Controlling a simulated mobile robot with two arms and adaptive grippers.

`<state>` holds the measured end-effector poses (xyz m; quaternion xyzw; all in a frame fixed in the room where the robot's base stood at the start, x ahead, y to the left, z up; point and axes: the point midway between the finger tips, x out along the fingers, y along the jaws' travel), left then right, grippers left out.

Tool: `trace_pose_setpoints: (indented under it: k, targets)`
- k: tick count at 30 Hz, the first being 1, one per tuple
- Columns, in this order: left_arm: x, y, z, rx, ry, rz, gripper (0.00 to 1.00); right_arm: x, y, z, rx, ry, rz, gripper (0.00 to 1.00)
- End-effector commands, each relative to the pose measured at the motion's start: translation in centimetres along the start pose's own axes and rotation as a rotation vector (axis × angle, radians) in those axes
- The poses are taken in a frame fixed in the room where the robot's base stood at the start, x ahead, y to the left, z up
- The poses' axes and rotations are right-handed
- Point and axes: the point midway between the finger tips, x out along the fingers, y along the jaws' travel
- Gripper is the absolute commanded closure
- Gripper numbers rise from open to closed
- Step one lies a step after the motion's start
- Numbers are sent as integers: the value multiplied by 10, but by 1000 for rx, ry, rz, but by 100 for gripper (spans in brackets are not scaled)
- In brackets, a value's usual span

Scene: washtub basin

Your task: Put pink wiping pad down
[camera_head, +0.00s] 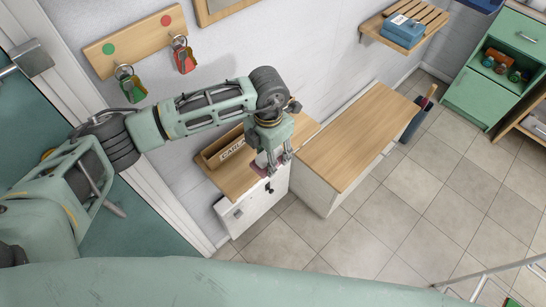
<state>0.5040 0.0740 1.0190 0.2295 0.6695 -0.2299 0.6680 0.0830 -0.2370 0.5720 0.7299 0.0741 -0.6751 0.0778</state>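The pink wiping pad (258,168) shows as a small pink patch at the front edge of the small cabinet's wooden top (236,181). My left gripper (276,165) points down over that edge, right beside the pad, and its fingers partly hide it. The pad and fingertips are too small to tell whether the fingers are closed on the pad or whether it rests on the wood. My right gripper is not in view.
A wooden box with lettering (231,149) stands behind the pad. A wooden-topped bench (354,136) is close on the right. Keys (182,55) hang from a wall board (133,42) above.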

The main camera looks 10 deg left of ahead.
Motion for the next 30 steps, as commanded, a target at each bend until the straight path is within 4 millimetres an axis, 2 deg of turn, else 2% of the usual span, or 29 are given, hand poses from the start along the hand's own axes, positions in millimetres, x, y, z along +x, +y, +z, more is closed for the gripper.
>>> trace_pose_setpoints:
  k: [1,4,11,12,16,27,28,30]
  targets:
    - [10,12,-7,-6,5,2,75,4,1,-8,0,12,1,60]
    - [25,34,-16,-6,4,2,75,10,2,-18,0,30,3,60]
    - [54,74,-34,-3,2,1,75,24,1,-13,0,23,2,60]
    - [65,71,-32,1,1,-1,75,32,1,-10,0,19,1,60]
    - [78,70,-32,1,1,0,75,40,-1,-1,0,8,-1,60]
    - [83,70,-32,1,2,0,75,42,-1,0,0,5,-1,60]
    - [84,70,-33,1,3,0,53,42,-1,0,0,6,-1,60]
    - [84,70,-33,1,3,0,47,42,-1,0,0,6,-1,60]
